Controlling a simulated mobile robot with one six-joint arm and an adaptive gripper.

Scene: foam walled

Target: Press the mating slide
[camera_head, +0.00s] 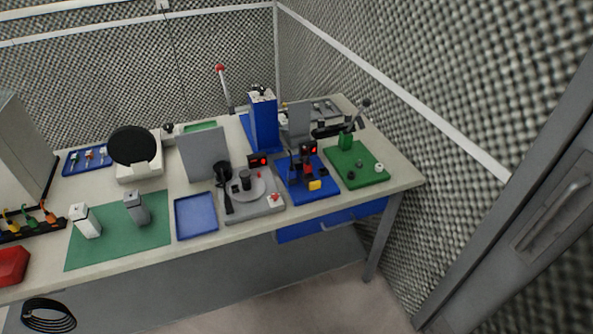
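A mating slide cannot be told for certain at this size. Several small fixtures stand on the right half of the bench. A blue base (322,190) carries small black and red parts, a yellow block (314,185) at its front and a small red display (308,149). My gripper is not in view.
The bench top (150,193) is crowded at the back with a tall blue column (263,124), a red-knobbed lever (220,69) and grey panels. A blue tray (196,215) and a green mat (113,246) lie at the front. Floor (305,293) is clear; a textured wall stands right.

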